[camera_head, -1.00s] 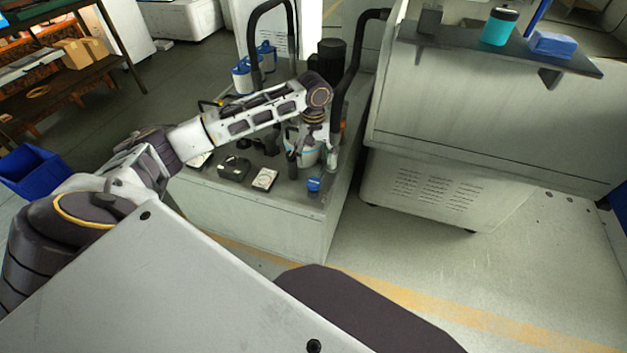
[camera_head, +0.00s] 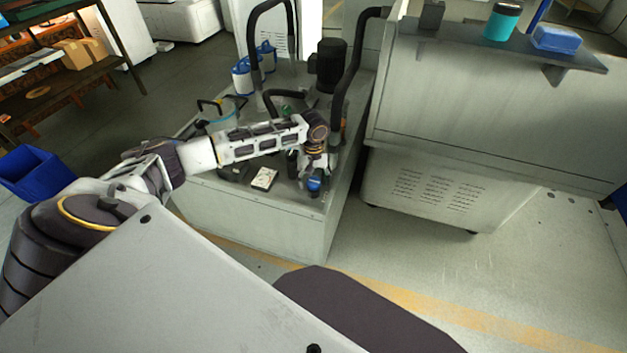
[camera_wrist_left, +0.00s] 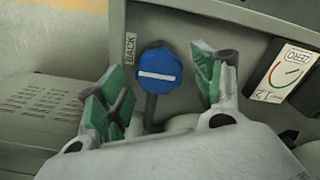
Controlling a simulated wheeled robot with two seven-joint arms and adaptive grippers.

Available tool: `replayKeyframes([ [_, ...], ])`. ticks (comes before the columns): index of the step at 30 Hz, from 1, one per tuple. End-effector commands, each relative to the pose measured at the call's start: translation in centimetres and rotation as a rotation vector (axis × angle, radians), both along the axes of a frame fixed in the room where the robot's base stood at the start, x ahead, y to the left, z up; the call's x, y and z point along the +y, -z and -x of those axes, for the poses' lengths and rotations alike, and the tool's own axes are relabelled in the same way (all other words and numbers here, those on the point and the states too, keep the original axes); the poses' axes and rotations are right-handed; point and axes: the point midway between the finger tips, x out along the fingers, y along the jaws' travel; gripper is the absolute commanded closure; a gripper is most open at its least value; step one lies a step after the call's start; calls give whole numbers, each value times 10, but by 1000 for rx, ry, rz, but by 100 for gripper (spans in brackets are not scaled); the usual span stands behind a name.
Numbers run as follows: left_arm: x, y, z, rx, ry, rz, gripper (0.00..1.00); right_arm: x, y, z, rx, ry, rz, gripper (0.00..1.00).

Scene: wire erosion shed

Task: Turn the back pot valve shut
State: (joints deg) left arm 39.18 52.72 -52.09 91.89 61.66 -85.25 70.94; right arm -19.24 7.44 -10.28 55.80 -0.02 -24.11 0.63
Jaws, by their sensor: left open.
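The back pot valve (camera_wrist_left: 159,71) has a round blue knob with a white bar across its face. In the left wrist view it stands beside a small "BACK" label (camera_wrist_left: 130,48) on the grey cabinet top. In the head view the blue knob (camera_head: 314,184) is at the cabinet's front right corner, partly under my gripper. My left gripper (camera_wrist_left: 158,92) is open, with its green-padded fingers on either side of the knob. Gaps show between the fingers and the knob in the wrist view. My left gripper (camera_head: 315,172) also shows in the head view. My right gripper is out of view.
A dial gauge card (camera_wrist_left: 284,72) lies to the right of the knob, also seen in the head view (camera_head: 264,179). Black hoses and blue-white canisters (camera_head: 242,78) stand behind on the cabinet (camera_head: 262,222). A grey machine (camera_head: 455,110) stands to the right.

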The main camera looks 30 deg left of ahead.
Motion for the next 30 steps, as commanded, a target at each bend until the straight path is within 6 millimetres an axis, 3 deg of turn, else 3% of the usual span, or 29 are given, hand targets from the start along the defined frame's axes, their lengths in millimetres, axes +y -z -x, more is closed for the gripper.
replayKeyframes([
  [12,0,6,0,0,1,0,33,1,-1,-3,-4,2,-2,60],
  [23,0,5,0,0,1,0,78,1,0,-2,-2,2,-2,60],
  [30,0,5,0,1,3,-1,79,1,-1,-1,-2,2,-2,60],
])
